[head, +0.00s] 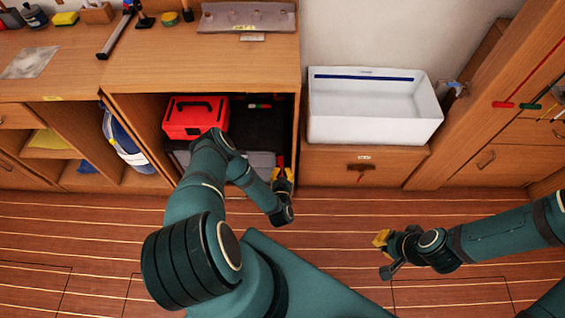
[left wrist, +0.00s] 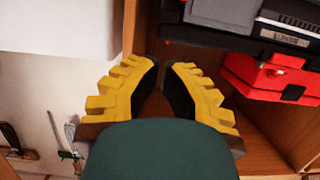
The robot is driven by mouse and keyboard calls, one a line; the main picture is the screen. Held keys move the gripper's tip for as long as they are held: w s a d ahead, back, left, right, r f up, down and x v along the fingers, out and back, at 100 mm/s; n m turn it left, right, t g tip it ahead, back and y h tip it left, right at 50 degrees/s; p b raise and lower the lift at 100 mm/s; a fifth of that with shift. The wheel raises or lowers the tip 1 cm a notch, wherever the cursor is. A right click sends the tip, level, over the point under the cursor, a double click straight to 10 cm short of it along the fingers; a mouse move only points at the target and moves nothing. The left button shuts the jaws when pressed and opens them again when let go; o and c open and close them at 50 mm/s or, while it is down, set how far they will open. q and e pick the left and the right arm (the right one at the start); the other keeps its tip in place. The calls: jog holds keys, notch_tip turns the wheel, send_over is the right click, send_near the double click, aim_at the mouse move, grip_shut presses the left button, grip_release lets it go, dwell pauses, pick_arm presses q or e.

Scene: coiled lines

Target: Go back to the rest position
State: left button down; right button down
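My left gripper (head: 283,183) is in front of the open cabinet compartment, by its right edge, pointing toward the cabinet. In the left wrist view its yellow fingers (left wrist: 163,68) stand apart with an empty gap between the dark pads, so it is open. My right gripper (head: 382,256) hangs over the floor at the right, apart from everything. Its finger spacing is too small to make out. My left forearm hides part of the compartment's front.
A red toolbox (head: 195,117) sits in the compartment beside a dark case (head: 257,125); the toolbox also shows in the left wrist view (left wrist: 268,75). A white basin (head: 372,128) stands right of the compartment. The plank floor (head: 90,240) is clear.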

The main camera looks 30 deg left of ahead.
pick_arm(q)
jog(key=shift+s+d+r, duration=0.1)
jog(key=shift+s+d, duration=0.15)
jog(key=shift+s, duration=0.25)
jog(key=w+d+r+m+g+h, duration=0.3)
jog(key=d+r+h, duration=0.55)
jog(key=d, duration=0.25)
jog(key=s+d+r+g+h, duration=0.1)
jog(key=s+d+r+g, duration=0.3)
jog(key=s+r, duration=0.2)
jog(key=s+d+r+m+g+h, duration=0.1)
jog(key=s+d+r+g, duration=0.3)
jog(key=s, duration=0.5)
notch_tip(320, 180, up, 3)
jog(key=shift+s+d+f+m+h, duration=0.2)
jog(key=shift+d+m+h, duration=0.1)
jog(key=shift+h, duration=0.25)
